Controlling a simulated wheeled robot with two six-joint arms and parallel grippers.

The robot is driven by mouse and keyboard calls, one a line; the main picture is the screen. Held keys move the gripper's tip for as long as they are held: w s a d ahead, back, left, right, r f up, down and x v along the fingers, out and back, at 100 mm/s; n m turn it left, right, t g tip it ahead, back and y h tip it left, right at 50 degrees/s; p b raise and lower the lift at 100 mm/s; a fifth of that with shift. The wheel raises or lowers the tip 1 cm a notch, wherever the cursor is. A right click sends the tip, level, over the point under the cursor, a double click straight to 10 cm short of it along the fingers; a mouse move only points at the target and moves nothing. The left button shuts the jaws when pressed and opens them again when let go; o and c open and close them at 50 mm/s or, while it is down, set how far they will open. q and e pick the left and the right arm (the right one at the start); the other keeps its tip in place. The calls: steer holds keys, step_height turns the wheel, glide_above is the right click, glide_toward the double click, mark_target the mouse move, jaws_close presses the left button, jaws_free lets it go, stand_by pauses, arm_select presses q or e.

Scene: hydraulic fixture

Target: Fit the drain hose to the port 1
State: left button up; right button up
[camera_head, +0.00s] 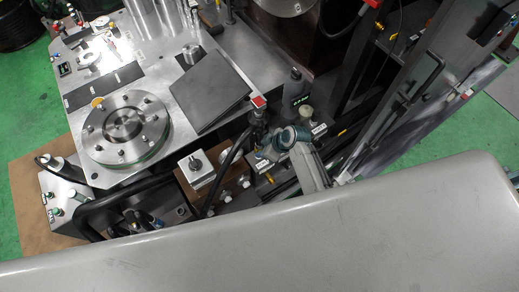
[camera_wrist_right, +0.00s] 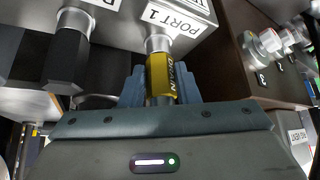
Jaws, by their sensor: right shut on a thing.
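In the right wrist view, the drain hose end shows as a yellow sleeve (camera_wrist_right: 164,75) lettered "DRAIN". It sits between the blue-grey fingers of my right gripper (camera_wrist_right: 162,88), which is shut on it. Its upper end meets, or nearly meets, the metal fitting of port 1 (camera_wrist_right: 158,43), and the two look roughly in line. I cannot tell how far they are engaged. A white "PORT 1" label (camera_wrist_right: 169,20) is beside the fitting. In the head view, my right gripper (camera_head: 270,148) is low among the fittings, and the hose end is hard to make out there. My left gripper is not in view.
A second hose fitting (camera_wrist_right: 66,58) hangs close to the left on the same block. A brown panel with metal knobs (camera_wrist_right: 268,45) stands to the right. In the head view, a round flange (camera_head: 123,125) and a grey plate (camera_head: 208,90) lie on the metal bench.

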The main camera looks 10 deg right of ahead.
steer(key=o, duration=1.1)
steer(key=b+v, duration=0.1)
steer(key=v, duration=1)
steer(key=s+d+f+m+g+h, duration=0.15)
steer(key=s+d+f+m, duration=0.35)
steer(key=f, duration=0.8)
steer(key=s+d+f+m+h, duration=0.25)
steer(key=s+f, duration=0.45)
steer(key=f, duration=0.6)
steer(key=s+d+f, duration=0.2)
steer(key=s+f, duration=0.2)
steer(key=s, duration=0.5)
steer(key=s+d+f+m+g+h, duration=0.1)
steer(key=s+d+f, duration=0.1)
steer(key=s+f, duration=0.3)
steer(key=s+d+f+m+h, duration=0.1)
steer(key=s+f, duration=0.4)
steer(key=s, duration=0.8)
steer(key=shift+s+d+f+m, duration=0.25)
steer(key=shift+s+d, duration=0.15)
steer(key=shift+d, duration=0.15)
